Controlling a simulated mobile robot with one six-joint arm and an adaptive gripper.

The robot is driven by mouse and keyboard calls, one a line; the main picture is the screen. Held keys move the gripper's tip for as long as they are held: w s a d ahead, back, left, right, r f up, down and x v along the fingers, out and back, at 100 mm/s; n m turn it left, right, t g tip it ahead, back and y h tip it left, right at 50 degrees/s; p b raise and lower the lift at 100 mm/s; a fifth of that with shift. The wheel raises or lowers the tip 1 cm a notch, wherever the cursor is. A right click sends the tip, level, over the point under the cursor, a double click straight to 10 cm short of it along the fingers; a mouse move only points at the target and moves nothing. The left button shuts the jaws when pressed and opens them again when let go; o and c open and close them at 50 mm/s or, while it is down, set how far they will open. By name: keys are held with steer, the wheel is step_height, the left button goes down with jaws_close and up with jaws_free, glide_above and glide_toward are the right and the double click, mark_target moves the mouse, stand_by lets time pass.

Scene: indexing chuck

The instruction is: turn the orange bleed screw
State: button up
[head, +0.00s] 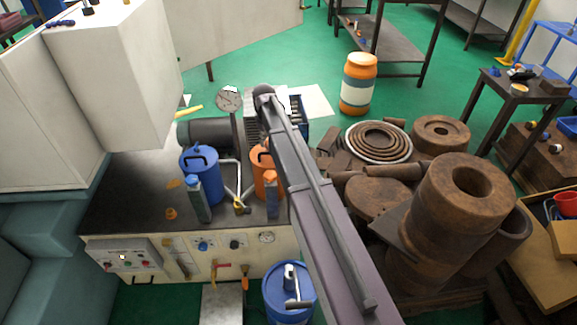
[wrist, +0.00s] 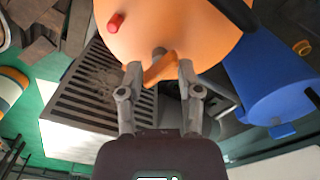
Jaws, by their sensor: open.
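The orange canister (head: 259,160) stands on the machine's dark top in the head view, partly hidden by my arm. In the wrist view the rounded orange canister (wrist: 175,20) fills the top middle. A small orange lever-like piece, seemingly the orange bleed screw (wrist: 160,69), sticks out below it beside a grey stub. My gripper (wrist: 160,75) is open, with one fingertip on each side of this piece. I cannot tell whether either fingertip touches it. In the head view my gripper is hidden behind my arm.
A blue canister (head: 198,161) stands left of the orange one; it also shows in the wrist view (wrist: 265,75). A red knob (wrist: 115,22) sits on the orange canister. A slatted grille (wrist: 100,85) lies to the left. Rusty cylinders (head: 440,215) crowd the right.

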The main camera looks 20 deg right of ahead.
steer(key=n, duration=0.6)
step_height(320, 180, up, 14)
steer(key=p, duration=1.4)
steer(key=s+f+m+b, duration=0.1)
steer(key=s+m, duration=0.9)
steer(key=s, duration=1.7)
steer(key=shift+s+f+m, duration=0.15)
steer(key=shift+s+m, duration=0.15)
steer(key=shift+d, duration=0.1)
steer(key=r, duration=0.1)
glide_above(267, 140)
steer(key=shift+w+p, duration=0.1)
steer(key=shift+p, duration=0.3)
steer(key=shift+f, duration=0.15)
step_height(267, 140, down, 14)
steer(key=b, duration=1.3)
steer(key=shift+r+b, duration=0.25)
steer(key=shift+b, duration=0.15)
